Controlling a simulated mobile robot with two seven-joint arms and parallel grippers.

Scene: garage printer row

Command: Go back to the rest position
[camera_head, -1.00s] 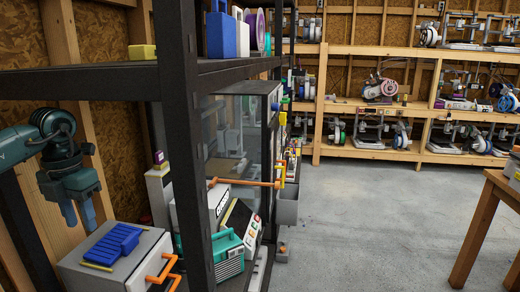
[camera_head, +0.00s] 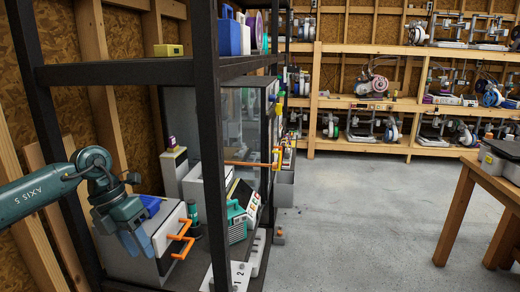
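My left gripper (camera_head: 138,242) hangs fingers-down from my teal arm at the lower left. It is in front of the grey box with orange handles (camera_head: 172,238), hiding part of that box's left side. The two blue fingers overlap in this view, so I cannot tell their gap, and I see nothing held between them. A blue item (camera_head: 150,205) on top of the grey box is partly hidden behind my gripper. My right gripper is not in view.
A black shelf frame (camera_head: 208,150) with upright posts stands close by my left arm. A teal device (camera_head: 237,220) is on its lower level and a yellow block (camera_head: 168,50) on the upper shelf. A wooden table (camera_head: 500,190) stands at right. The grey floor (camera_head: 350,220) between is clear.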

